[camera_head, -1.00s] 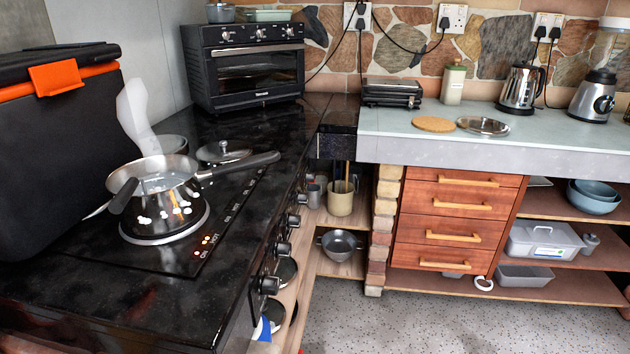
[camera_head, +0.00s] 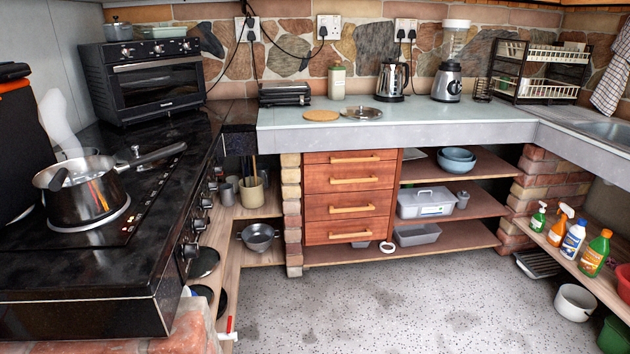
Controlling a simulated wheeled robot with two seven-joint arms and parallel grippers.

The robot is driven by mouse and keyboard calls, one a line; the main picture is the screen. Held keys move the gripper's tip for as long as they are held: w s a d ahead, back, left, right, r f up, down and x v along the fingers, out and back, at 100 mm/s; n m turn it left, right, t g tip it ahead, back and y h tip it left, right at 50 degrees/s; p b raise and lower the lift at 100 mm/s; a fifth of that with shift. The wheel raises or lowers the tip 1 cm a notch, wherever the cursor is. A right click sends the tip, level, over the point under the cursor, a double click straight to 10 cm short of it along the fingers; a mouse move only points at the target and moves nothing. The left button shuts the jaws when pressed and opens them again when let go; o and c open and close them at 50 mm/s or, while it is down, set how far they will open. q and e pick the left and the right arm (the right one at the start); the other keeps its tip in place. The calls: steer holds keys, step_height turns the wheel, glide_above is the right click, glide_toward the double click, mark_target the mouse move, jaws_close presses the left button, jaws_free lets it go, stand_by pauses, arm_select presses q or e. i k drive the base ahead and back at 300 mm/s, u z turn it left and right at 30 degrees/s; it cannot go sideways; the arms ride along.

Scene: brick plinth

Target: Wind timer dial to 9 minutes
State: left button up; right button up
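No dial is clearly marked as a timer at this size. The black toaster oven (camera_head: 155,80) stands at the back left with its door shut, and a row of small knobs (camera_head: 158,48) runs along its top front edge. Their markings are too small to read. More black knobs (camera_head: 190,251) line the front of the hob unit. Neither of my grippers is in view.
A steaming pot (camera_head: 85,195) sits on the black hob at left, its handle pointing right. A kettle (camera_head: 392,81) and blender (camera_head: 447,82) stand on the pale counter (camera_head: 440,118). Bottles (camera_head: 573,240) line a low right shelf. The speckled floor (camera_head: 400,300) is open.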

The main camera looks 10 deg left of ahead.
mark_target(219, 169)
steer(key=u, duration=0.15)
steer(key=k, duration=0.3)
steer(key=z, duration=0.75)
steer(key=i, duration=2.25)
steer(key=u, duration=2.1)
steer(key=i, duration=0.75)
steer(key=u, duration=0.75)
